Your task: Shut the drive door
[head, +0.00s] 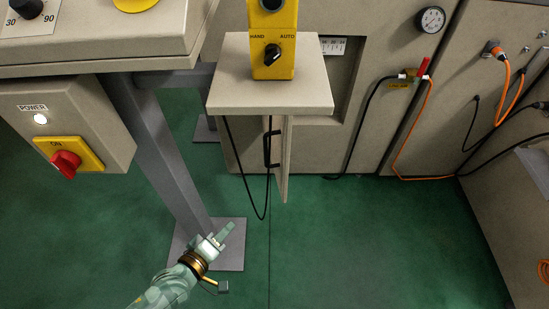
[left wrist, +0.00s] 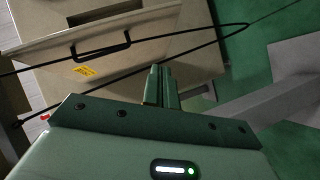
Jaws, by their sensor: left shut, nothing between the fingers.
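The drive door (head: 286,165) is a beige panel with a black bar handle (head: 268,148). In the head view it stands open below a shelf, swung out from the cabinet and seen nearly edge-on. In the left wrist view the door (left wrist: 150,38) shows its handle (left wrist: 100,46) and a yellow label (left wrist: 85,71). My left gripper (head: 228,230) is shut and empty, low over the floor, left of the door and in front of it, apart from it. It also shows in the left wrist view (left wrist: 162,78). My right gripper is in neither view.
A grey post (head: 165,150) on a floor plate (head: 232,255) stands by my left gripper. A black cable loop (head: 258,212) hangs beside the door. A control box with a red switch (head: 65,164) is at left. Green floor (head: 350,240) is clear on the right.

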